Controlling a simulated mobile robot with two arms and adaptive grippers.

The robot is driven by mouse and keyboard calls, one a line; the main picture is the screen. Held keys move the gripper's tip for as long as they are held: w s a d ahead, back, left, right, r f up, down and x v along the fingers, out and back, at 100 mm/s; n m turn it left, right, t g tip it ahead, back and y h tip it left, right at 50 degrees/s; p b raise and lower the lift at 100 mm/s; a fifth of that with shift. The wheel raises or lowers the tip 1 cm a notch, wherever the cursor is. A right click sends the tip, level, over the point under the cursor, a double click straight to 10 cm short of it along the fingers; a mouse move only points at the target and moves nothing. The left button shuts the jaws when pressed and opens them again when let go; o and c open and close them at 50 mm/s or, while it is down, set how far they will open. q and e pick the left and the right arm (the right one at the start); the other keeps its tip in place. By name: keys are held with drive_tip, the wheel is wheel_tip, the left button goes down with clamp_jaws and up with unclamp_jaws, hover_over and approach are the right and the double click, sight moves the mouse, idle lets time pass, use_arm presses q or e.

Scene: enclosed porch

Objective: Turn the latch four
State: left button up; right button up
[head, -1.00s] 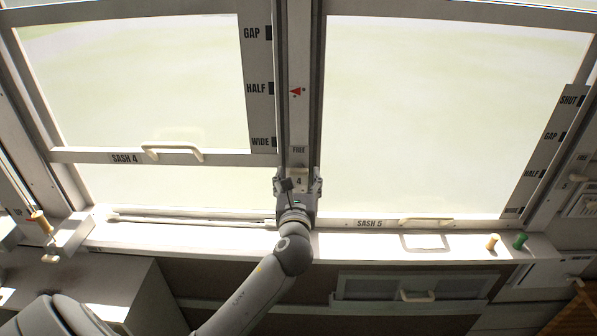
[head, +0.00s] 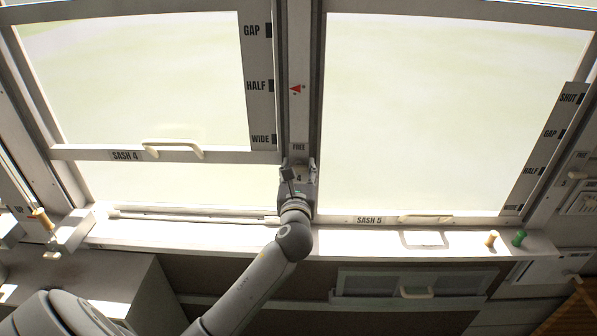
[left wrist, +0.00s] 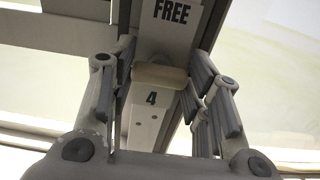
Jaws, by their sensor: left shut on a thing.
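Latch four (left wrist: 158,76) is a cream knob on a pale plate marked 4, just below the word FREE on the centre post. My left gripper (head: 298,167) is at the post, with its fingers on both sides of the latch and shut on it. In the left wrist view, the fingers (left wrist: 160,75) flank the cream knob. In the head view my gripper hides most of the latch. My right gripper is not in view.
Sash 4 (head: 215,155) is raised at the left, its bottom rail near the WIDE mark; sash 5 (head: 340,219) is down at the right. A cream peg (head: 491,239) and a green peg (head: 519,238) stand on the sill. A red arrow (head: 297,89) marks the post above.

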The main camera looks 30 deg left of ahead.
use_arm(q)
drive_tip(key=shift+n, duration=0.3)
drive_tip(key=n, duration=0.2)
drive_tip(key=shift+n+p, duration=0.3)
drive_tip(key=shift+c, duration=0.2)
drive_tip(key=n, duration=0.4)
drive_tip(key=shift+f+n, duration=0.1)
drive_tip(key=shift+n, duration=0.2)
drive_tip(key=shift+o, duration=0.2)
drive_tip(key=n+b, duration=0.1)
drive_tip(key=n, duration=0.4)
drive_tip(key=shift+n+b, duration=0.5)
drive_tip(key=shift+n, duration=2)
drive_tip(key=o, duration=1)
